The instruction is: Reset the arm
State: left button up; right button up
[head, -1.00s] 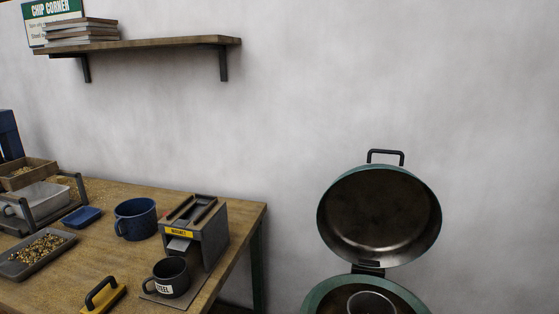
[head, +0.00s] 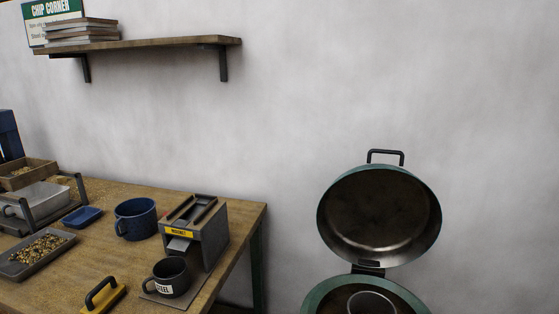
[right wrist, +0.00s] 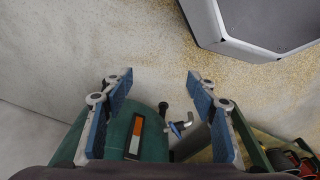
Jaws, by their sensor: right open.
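My right gripper (right wrist: 160,88) shows in the right wrist view, open with nothing between its blue-padded fingers. Beyond the fingers is a green rounded body (right wrist: 152,150) with an orange and white label, and a small blue and metal fitting (right wrist: 180,128) beside it. I cannot tell whether the fingers touch any of it. Neither gripper shows in the head view.
A green drum (head: 378,215) stands open at right. A grey-edged box (right wrist: 215,30) is near the right gripper.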

jog(key=s+d+f+g, duration=0.1)
jog(key=s+d+f, duration=0.1)
jog(key=s+f, duration=0.8)
jog(key=s, duration=0.4)
jog(key=shift+d+f, duration=0.3)
jog(key=shift+f, duration=0.1)
